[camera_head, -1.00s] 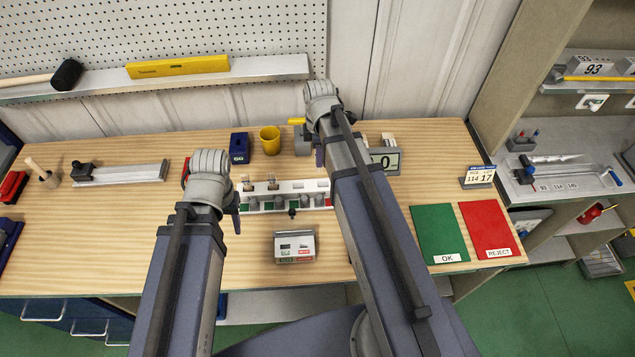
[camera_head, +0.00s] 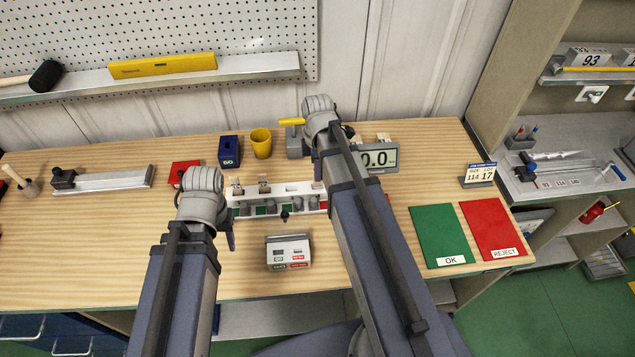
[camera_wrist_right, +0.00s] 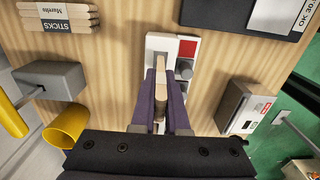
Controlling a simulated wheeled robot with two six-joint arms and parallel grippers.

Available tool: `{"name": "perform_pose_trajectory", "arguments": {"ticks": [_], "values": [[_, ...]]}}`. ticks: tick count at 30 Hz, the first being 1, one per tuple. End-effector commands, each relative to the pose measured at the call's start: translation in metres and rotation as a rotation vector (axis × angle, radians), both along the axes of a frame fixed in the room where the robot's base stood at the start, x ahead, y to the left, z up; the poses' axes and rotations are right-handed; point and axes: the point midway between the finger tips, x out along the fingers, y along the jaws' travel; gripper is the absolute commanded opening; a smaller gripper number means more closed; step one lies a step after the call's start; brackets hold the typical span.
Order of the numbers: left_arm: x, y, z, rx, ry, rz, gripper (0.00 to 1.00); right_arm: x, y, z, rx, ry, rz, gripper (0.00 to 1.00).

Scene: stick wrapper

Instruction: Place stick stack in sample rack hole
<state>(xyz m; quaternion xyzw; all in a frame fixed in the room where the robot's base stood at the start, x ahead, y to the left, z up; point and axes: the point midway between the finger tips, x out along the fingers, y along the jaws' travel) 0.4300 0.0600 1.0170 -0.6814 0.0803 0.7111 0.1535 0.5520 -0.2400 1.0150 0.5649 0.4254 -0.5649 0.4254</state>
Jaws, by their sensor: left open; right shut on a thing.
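The white sample rack (camera_head: 290,208) stands mid-table with a row of holes and red and green squares; it also shows in the right wrist view (camera_wrist_right: 160,42). Small stick bundles (camera_head: 264,187) stand at its left part. My right gripper (camera_wrist_right: 160,90) is shut on a pale wooden stick stack (camera_wrist_right: 160,68), at the rack's end beside a red square (camera_wrist_right: 187,47). Whether the stack's lower end is inside a hole cannot be told. In the head view my right arm covers most of that gripper. My left gripper (camera_head: 230,238) is open and empty, just left of the rack.
A labelled stack of sticks (camera_wrist_right: 58,18), a yellow cup (camera_head: 261,143) and a grey block with a yellow handle (camera_head: 294,142) stand behind the rack. A small label box (camera_head: 289,251) stands in front. Green and red mats (camera_head: 438,232) lie right.

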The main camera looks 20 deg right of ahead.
Motion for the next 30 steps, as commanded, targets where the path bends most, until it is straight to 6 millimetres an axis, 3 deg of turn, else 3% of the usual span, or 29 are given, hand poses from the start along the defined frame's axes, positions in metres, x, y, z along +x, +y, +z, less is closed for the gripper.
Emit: {"name": "perform_pose_trajectory", "arguments": {"ticks": [10, 23, 24, 30], "values": [[0.000, 0.000, -0.038, 0.000, 0.000, 0.002, 0.50, 0.000, 0.000, -0.038, 0.000, 0.000, 0.000, 0.00], [0.000, 0.000, -0.041, 0.000, 0.000, 0.002, 0.50, 0.000, 0.000, -0.041, 0.000, 0.000, 0.000, 0.00], [0.000, 0.000, -0.040, 0.000, 0.000, 0.002, 0.50, 0.000, 0.000, -0.040, 0.000, 0.000, 0.000, 0.14], [0.000, 0.000, -0.039, 0.000, 0.000, 0.002, 0.50, 0.000, 0.000, -0.039, 0.000, 0.000, 0.000, 0.37]]}}
